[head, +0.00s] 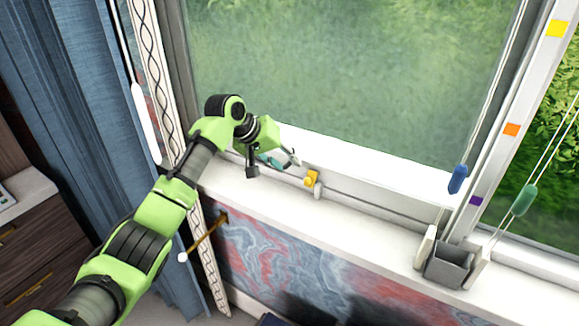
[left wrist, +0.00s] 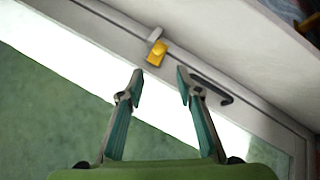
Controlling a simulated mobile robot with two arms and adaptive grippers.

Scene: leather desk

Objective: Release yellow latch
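The yellow latch (head: 311,178) is a small piece on the white lower window frame, just right of my left gripper (head: 289,158) in the head view. In the left wrist view the latch (left wrist: 156,54) sits beyond the gap between the two fingertips of my left gripper (left wrist: 160,75). The fingers are apart and empty, with the latch a short way ahead of them and not between them. A pale grey piece adjoins the latch. My right gripper is in neither view.
The white window sill (head: 385,249) runs below the frame. A grey open box (head: 449,266) stands on it at the right. Blue (head: 457,179) and green (head: 524,199) cord pulls hang near the box. A blue curtain (head: 68,110) hangs at the left.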

